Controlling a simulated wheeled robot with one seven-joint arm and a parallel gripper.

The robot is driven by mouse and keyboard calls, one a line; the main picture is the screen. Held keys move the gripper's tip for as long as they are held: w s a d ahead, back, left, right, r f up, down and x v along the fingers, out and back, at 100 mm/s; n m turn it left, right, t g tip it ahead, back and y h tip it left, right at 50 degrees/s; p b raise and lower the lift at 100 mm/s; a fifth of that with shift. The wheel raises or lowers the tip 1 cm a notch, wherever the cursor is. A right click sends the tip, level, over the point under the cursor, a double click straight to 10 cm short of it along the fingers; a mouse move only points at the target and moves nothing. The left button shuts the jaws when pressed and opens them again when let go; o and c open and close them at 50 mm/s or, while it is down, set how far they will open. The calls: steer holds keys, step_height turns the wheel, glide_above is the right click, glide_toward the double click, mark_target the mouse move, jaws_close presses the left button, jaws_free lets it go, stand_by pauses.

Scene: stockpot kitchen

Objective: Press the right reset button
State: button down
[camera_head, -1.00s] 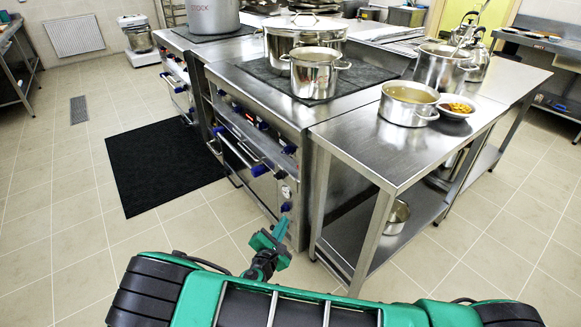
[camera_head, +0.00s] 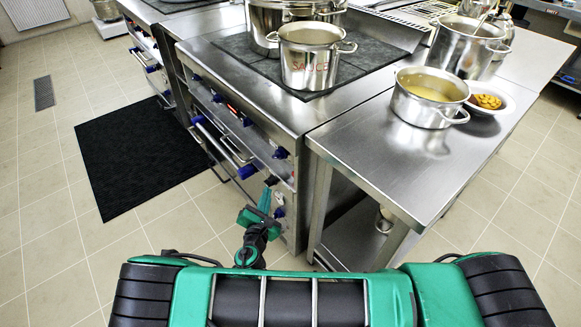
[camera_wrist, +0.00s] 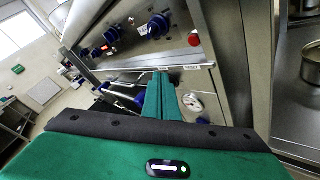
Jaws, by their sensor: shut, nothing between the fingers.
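In the wrist view a small round red button (camera_wrist: 193,40) sits at the right end of the steel cooker's upper front panel, right of a blue knob (camera_wrist: 158,25). My green gripper (camera_wrist: 160,80) points at the lower part of the panel, below the red button and apart from it in the picture. Its fingers are together and empty. In the head view my gripper (camera_head: 265,198) is low before the right end of the cooker front (camera_head: 285,175). The red button cannot be made out clearly there.
A round white dial (camera_wrist: 192,103) is just right of my fingers in the wrist view. A steel side table (camera_head: 385,165) stands right of the cooker, with a pot (camera_head: 430,108) on it. A black mat (camera_head: 140,160) lies on open tiled floor at left.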

steer(key=shift+w, duration=0.1)
stand_by(0.3)
steer(key=shift+w+d, duration=0.75)
steer(key=shift+d, duration=0.4)
steer(key=shift+w+d, duration=0.8)
steer(key=shift+d, duration=0.4)
steer(key=shift+w+d, duration=0.75)
steer(key=shift+d, duration=0.4)
steer(key=shift+w+d, duration=0.25)
steer(key=shift+d, duration=0.1)
